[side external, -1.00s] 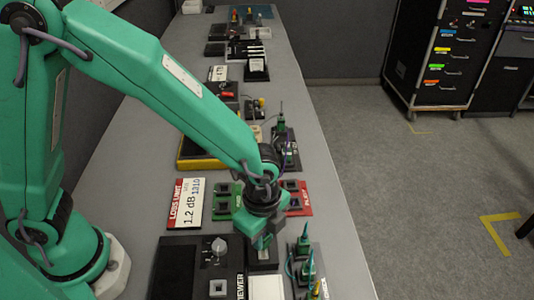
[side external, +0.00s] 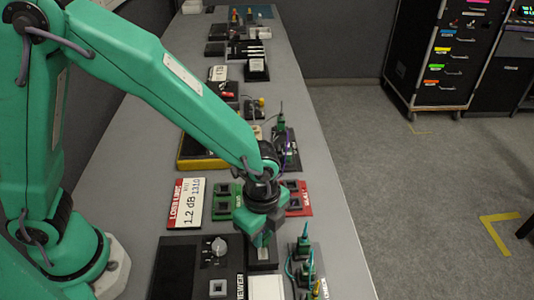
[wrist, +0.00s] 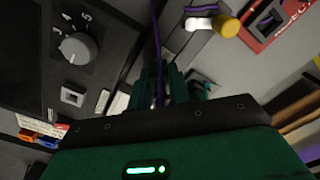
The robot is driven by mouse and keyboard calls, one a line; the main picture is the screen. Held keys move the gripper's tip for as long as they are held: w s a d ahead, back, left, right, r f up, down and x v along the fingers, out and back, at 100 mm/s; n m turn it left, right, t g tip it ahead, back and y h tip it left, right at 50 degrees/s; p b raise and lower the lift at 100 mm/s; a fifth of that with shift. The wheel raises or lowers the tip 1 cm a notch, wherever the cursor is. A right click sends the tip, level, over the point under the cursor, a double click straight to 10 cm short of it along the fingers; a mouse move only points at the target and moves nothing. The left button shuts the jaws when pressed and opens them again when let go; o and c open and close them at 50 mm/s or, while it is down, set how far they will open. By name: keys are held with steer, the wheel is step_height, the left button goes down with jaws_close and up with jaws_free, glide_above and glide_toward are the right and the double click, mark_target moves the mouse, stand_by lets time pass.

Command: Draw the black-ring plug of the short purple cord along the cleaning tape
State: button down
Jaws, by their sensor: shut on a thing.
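My gripper (side external: 262,238) is low over a small black block with a pale strip (side external: 263,256), seemingly the cleaning tape, beside the viewer box. In the wrist view its green fingers (wrist: 176,88) are shut on the plug of the purple cord. The purple cord (wrist: 158,50) runs up from between the fingers to the top edge. The plug and its ring are hidden by the fingers. I cannot tell whether the plug's tip touches the tape. A yellow end piece (wrist: 226,26) with a white part lies to the right, near a purple loop.
The black viewer box (side external: 180,262) with a grey knob (wrist: 78,48) stands left of my gripper. Green-cord plugs (side external: 305,245) stand upright at right. Green (side external: 222,212) and red (side external: 299,208) socket plates and the loss sign (side external: 188,203) lie behind.

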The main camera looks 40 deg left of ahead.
steer(key=shift+w+a, duration=0.4)
steer(key=shift+a, duration=0.05)
stand_by(1.0)
steer(key=shift+r, duration=0.2)
steer(key=shift+r, duration=2.6)
